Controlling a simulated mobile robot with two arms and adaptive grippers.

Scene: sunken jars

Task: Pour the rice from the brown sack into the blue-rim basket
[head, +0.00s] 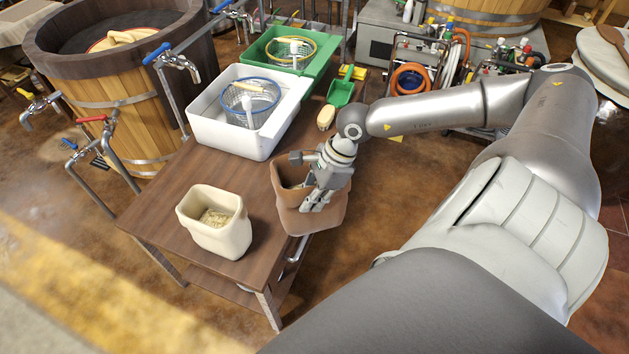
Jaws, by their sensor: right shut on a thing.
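The brown sack (312,216) is at the right edge of the wooden table. My right gripper (316,196) is shut on the sack's rim from the right side. The sack looks upright, and I cannot tell whether it is lifted. My left gripper is not in view.
A cream sack (229,236) with pale grain stands at the table's (172,217) front. Behind the white tub is a green tub (268,54) with a yellow-rim basket (293,44). A green scoop (340,92) and a brush (326,117) lie nearby. Taps and a wooden vat (125,112) stand left.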

